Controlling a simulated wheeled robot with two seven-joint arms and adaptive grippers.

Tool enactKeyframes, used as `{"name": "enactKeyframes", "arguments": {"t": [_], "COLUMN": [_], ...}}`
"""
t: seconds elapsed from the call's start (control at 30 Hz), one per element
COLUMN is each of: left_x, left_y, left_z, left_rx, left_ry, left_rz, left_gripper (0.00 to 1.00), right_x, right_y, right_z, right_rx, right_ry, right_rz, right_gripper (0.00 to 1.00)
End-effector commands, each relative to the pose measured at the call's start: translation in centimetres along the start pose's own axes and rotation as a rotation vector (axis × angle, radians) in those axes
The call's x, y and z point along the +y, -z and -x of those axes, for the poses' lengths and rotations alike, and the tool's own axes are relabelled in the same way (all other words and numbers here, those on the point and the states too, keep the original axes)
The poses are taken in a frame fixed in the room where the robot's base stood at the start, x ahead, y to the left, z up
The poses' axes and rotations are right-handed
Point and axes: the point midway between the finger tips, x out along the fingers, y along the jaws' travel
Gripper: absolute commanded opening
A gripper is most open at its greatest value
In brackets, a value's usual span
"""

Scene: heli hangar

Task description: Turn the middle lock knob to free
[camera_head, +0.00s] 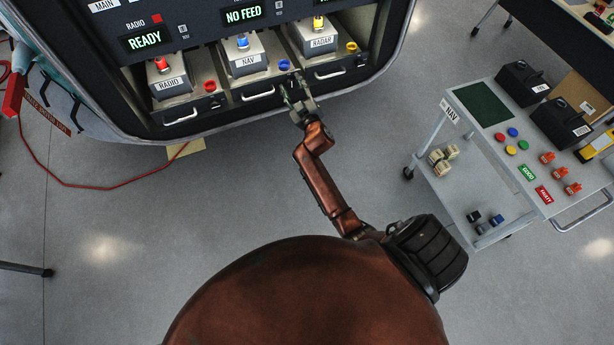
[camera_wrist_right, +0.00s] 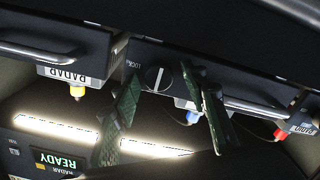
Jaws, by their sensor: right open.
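The middle lock knob (camera_wrist_right: 158,77) is a round dark disc with a pale, near-upright slot line in the right wrist view. It sits on the front of the middle drawer (camera_wrist_right: 140,52), beside a small label that reads upside down as LOCK. My right gripper (camera_head: 293,86) is at the right end of the NAV drawer front in the head view and hides the knob there. In the wrist view its green fingers (camera_wrist_right: 162,88) are open, one on either side of the knob. I cannot tell whether they touch it. My left gripper is not in view.
The NAV unit (camera_head: 247,62) sits between the RADIO unit (camera_head: 170,83) and the RADAR unit (camera_head: 318,42), each above a handled drawer. Displays read READY and NO FEED. A grey cart (camera_head: 450,180) with parts stands right. A red cable (camera_head: 90,186) lies on the floor left.

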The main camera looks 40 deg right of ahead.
Motion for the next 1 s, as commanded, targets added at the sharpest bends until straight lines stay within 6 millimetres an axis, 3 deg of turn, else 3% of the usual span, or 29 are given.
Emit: {"name": "enactKeyframes", "arguments": {"t": [0.3, 0.7, 1.0], "left_x": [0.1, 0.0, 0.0], "left_y": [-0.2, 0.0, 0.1], "left_z": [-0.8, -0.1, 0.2], "left_rx": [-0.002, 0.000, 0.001], "left_ry": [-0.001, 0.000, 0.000], "left_rz": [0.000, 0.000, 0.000], "left_gripper": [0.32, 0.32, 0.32], "right_x": [0.1, 0.0, -3.6], "right_y": [-0.3, -0.3, -5.1], "right_z": [0.7, 8.2, 8.2], "right_rx": [-0.003, -0.006, -0.098], "right_ry": [0.000, 0.002, 0.050], "right_rz": [-0.548, -0.535, -0.512], "right_gripper": [0.41, 0.41, 0.41]}}
